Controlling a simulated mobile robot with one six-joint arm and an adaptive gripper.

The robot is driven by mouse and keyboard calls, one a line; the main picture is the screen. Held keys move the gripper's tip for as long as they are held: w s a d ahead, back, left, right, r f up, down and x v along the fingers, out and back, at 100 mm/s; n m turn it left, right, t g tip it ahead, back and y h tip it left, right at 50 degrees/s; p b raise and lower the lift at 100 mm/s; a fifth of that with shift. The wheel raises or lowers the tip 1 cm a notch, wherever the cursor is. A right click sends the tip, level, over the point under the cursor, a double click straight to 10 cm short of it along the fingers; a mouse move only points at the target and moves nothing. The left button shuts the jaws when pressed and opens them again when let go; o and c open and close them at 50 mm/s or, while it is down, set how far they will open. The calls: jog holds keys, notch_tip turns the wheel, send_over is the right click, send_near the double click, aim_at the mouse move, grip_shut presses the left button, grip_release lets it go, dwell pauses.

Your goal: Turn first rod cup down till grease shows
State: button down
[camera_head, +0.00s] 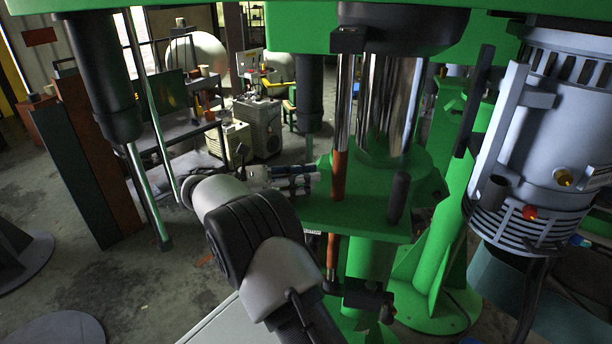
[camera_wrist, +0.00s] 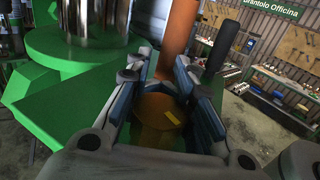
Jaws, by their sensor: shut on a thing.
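A brass-brown rod cup (camera_wrist: 158,108) sits between the blue-lined fingers of my gripper (camera_wrist: 165,95) in the wrist view. The fingers are shut on its sides. A small yellow patch (camera_wrist: 172,117) shows on the cup; I cannot tell whether it is grease or a mark. A copper-coloured rod (camera_wrist: 178,38) rises just beyond the cup. In the head view my gripper (camera_head: 300,178) reaches rightward to the copper-coloured rod (camera_head: 339,175) at the left side of the green machine plate. The cup cannot be made out in the head view.
The green plate (camera_head: 365,215) carries a thick chrome column (camera_head: 392,100) behind the rod. A black handle (camera_head: 398,198) stands upright to the right of the rod. A grey motor (camera_head: 550,150) hangs at the right. Workbenches and tool boards (camera_wrist: 285,50) stand well back.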

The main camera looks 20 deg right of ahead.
jog(key=c, duration=1.5)
grip_release()
jog(key=shift+a, duration=0.15)
jog(key=shift+o, duration=0.2)
jog(key=shift+r, duration=0.1)
notch_tip(320, 180, up, 10)
